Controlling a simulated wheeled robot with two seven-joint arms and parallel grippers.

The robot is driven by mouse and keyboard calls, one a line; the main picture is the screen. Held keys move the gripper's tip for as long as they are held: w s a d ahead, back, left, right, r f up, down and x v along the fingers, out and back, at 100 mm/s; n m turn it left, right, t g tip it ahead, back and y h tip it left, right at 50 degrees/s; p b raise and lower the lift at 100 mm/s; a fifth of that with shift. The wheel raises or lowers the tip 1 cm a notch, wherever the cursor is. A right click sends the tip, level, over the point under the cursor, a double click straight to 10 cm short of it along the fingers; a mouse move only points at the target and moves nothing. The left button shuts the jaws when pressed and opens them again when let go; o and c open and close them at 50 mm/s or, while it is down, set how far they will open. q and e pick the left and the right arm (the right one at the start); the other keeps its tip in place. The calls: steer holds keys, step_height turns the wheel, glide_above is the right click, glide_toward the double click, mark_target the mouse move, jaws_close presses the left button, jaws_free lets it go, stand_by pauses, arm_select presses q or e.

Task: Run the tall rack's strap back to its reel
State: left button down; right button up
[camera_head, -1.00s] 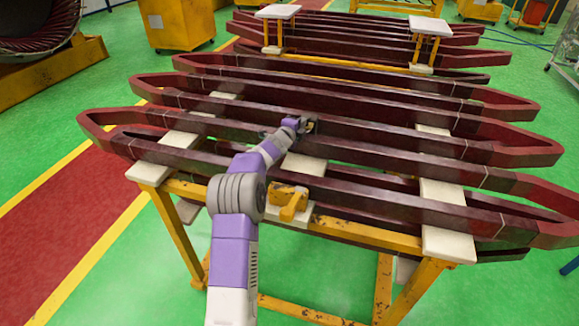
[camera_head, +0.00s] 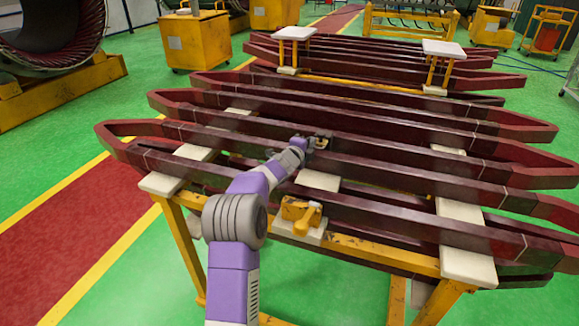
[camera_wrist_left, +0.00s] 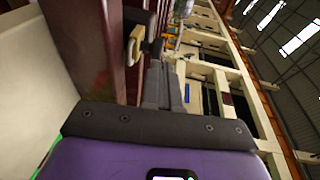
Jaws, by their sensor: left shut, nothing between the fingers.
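A yellow rack (camera_head: 370,252) carries several long dark-red coils (camera_head: 390,217) on white pads. A yellow reel-like housing with a handle (camera_head: 300,212) sits at the middle of its front edge. My left gripper (camera_head: 316,145) is over the coils, behind the housing. In the left wrist view its dark fingers (camera_wrist_left: 164,68) are shut and empty. A small tan and black piece (camera_head: 323,142) is close to the fingertips; it also shows in the left wrist view (camera_wrist_left: 135,45). I cannot tell whether they touch, or whether it is the strap's end. No strap run is clear. My right gripper is not in view.
White-capped yellow posts (camera_head: 294,43) stand on the rack's far part. A large ring-shaped stator (camera_head: 50,35) is at the far left. Yellow cabinets (camera_head: 194,40) stand behind. The green floor (camera_head: 110,265) at the left is open, with a red lane.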

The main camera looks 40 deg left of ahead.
arm_select(q)
steer(key=b+v, duration=0.1)
steer(key=v, duration=0.8)
steer(key=shift+s, duration=0.25)
stand_by(0.4)
